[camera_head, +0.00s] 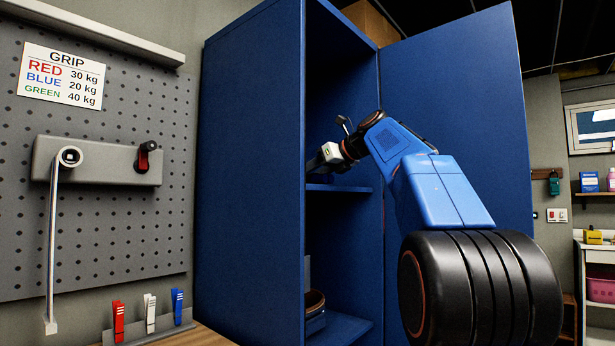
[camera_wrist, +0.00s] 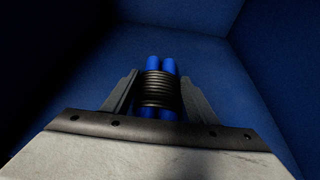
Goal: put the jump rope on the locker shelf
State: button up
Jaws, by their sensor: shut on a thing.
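The jump rope (camera_wrist: 159,88) is a black coiled cord around two blue handles. In the wrist view it sits between the two fingers of my gripper (camera_wrist: 160,97), which is shut on it. In the head view my gripper (camera_head: 322,158) reaches inside the open blue locker, above the locker shelf (camera_head: 338,188). The locker side wall hides the fingertips and the rope there. In the wrist view blue locker surfaces surround the rope. I cannot tell whether the rope touches the shelf.
The locker's side wall (camera_head: 250,170) stands left of my arm and its open door (camera_head: 465,90) stands right. A dark round item (camera_head: 314,301) lies in the lower compartment. A pegboard (camera_head: 110,215) and coloured hand grips (camera_head: 150,313) are at left.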

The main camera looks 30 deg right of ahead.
jog(key=o, duration=1.3)
jog(key=shift+r, duration=0.15)
jog(key=v, duration=1.2)
